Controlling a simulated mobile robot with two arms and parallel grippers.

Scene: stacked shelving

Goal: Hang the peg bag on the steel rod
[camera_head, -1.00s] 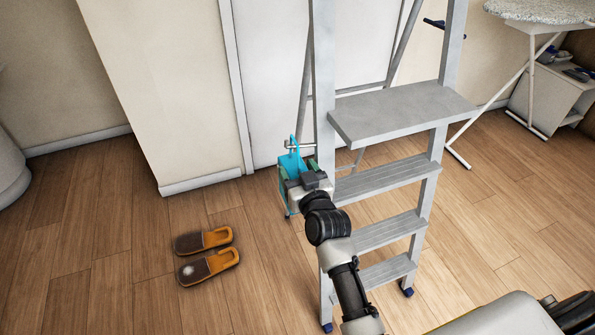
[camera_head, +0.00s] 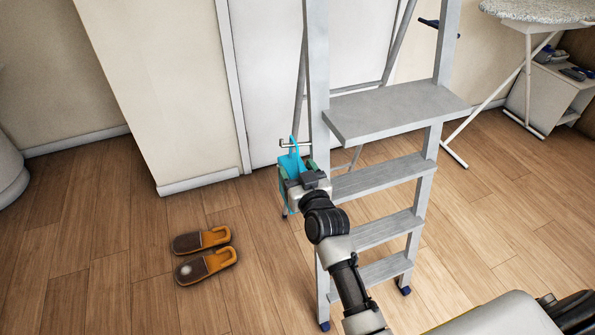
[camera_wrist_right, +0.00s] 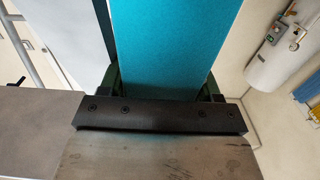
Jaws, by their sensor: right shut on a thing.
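The turquoise peg bag (camera_head: 293,164) is in my right gripper (camera_head: 297,174), beside the ladder's left upright. Its narrow top rises to the level of the short steel rod (camera_head: 283,145), which sticks out left from the ladder. Bag top and rod overlap in the head view; I cannot tell whether the bag's loop is around the rod or in front of it. In the right wrist view the bag (camera_wrist_right: 172,45) fills the space between the fingers of the right gripper (camera_wrist_right: 160,88); the rod does not show there. My left gripper is not in view.
The grey stepladder (camera_head: 395,112) stands against the white door, close to my right arm. Two slippers (camera_head: 205,255) lie on the wooden floor at left. An ironing board (camera_head: 540,10) and a white cabinet (camera_head: 552,95) are at the right. The floor left of the ladder is mostly clear.

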